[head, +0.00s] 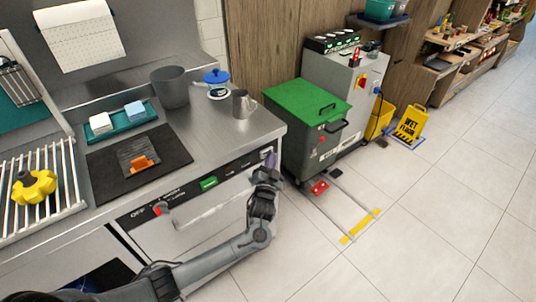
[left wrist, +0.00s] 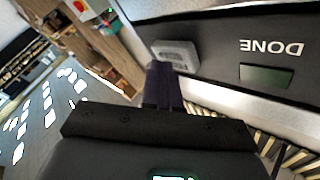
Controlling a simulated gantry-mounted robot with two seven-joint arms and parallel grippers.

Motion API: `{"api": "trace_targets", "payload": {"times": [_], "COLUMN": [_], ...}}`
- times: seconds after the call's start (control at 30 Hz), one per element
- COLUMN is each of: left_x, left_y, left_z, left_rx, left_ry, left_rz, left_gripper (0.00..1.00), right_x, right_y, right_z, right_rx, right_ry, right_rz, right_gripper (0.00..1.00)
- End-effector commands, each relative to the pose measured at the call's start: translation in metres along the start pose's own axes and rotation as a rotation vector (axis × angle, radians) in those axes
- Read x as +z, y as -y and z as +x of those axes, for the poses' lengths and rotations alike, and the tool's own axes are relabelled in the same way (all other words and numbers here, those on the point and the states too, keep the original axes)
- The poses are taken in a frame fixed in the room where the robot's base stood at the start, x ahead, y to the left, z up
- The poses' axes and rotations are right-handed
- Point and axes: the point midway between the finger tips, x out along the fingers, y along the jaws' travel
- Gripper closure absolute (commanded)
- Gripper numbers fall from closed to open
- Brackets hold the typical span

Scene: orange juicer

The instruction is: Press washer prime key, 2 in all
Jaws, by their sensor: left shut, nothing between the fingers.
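The washer's black control panel (head: 190,192) runs along the steel counter's front. It carries OFF lettering, a red knob (head: 160,209), a lit green display (head: 208,183) and small keys. My left gripper (head: 270,160) is shut and empty, at the panel's right end. In the left wrist view its purple-dark fingertips (left wrist: 164,76) are at a raised light grey key (left wrist: 178,50). I cannot tell whether they touch it or how far it is pressed. The word DONE (left wrist: 271,47) appears upside down beside a dark green window (left wrist: 265,77). My right gripper is not in view.
On the counter are a grey bin (head: 170,88), a metal mug (head: 243,104), a blue-lidded pot (head: 217,80) and a teal tray (head: 128,127) with sponges. A green-lidded machine (head: 306,100) stands right of the counter. Tiled floor (head: 440,200) lies open to the right.

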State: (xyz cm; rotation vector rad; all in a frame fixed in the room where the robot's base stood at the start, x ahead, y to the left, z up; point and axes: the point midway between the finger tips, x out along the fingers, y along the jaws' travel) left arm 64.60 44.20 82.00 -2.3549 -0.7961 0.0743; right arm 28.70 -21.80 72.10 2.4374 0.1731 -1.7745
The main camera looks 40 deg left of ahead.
Motion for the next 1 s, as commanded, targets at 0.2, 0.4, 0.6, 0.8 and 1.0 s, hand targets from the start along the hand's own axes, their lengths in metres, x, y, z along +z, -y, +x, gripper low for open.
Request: {"api": "trace_targets", "payload": {"times": [0.2,0.4,0.6,0.8,1.0], "left_x": [0.0018,0.0027,0.0025,-0.0001,-0.0056], "left_y": [0.0021,0.0027,0.0026,0.0009,-0.0041], "left_z": [0.0023,0.0033,0.0031,0.0003,-0.0064], "left_rx": [-0.001,-0.001,-0.001,-0.001,0.001], "left_ry": [0.001,0.001,0.001,0.002,0.001], "left_rz": [0.001,0.001,0.001,0.0,-0.001], "left_gripper": [1.0,1.0,1.0,1.0,1.0], "right_x": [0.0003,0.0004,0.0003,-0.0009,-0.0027], "right_y": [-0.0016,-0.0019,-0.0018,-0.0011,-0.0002], "right_z": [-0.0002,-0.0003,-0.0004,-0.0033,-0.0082], "right_rx": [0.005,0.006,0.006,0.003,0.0], "right_ry": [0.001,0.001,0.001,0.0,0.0], "right_rz": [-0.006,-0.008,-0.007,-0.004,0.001], "right_gripper": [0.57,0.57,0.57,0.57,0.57]}}
